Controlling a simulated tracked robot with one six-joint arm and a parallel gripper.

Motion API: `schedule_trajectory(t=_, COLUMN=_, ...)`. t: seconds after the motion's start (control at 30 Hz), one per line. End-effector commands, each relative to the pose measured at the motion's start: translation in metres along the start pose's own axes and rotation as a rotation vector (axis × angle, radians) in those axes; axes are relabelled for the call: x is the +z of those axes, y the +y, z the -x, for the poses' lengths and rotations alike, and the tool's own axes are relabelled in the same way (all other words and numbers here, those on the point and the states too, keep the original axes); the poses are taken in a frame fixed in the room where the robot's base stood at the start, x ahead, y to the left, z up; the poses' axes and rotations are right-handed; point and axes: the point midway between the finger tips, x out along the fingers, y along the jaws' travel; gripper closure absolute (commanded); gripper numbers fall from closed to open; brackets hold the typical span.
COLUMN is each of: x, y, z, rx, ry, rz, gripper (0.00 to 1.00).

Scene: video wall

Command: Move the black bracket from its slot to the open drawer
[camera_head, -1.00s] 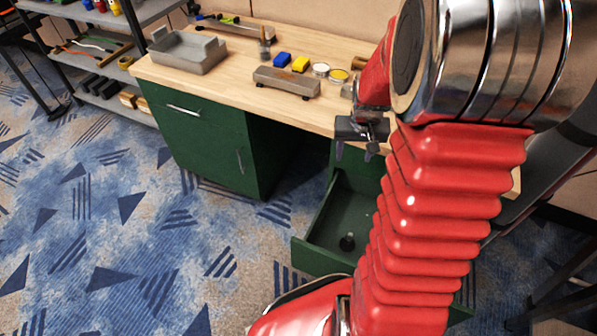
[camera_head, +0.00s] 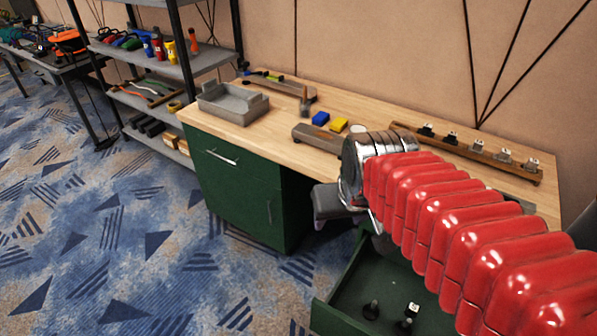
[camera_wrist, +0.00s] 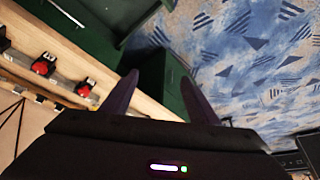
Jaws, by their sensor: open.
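A wooden rack (camera_head: 480,155) at the back right of the desk holds several small pieces in a row. The leftmost ones, such as this dark piece (camera_head: 427,129), look black with light parts; I cannot tell which is the black bracket. The green drawer (camera_head: 345,318) is pulled open below the desk, partly hidden by my arm. My gripper shows in the wrist view (camera_wrist: 158,92) with its two dark fingers apart and nothing between them.
In the drawer are a dark piece (camera_head: 371,310) and a white-topped piece (camera_head: 412,309). Shelves (camera_head: 185,65) stand left. Carpet in front is clear.

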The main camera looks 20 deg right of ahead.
Motion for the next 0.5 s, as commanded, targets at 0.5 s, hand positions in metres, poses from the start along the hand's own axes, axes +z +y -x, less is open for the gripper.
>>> schedule_trajectory(t=0.5, x=0.044, y=-0.035, z=0.045, rx=-0.056, ry=0.069, rz=0.106, gripper=0.46)
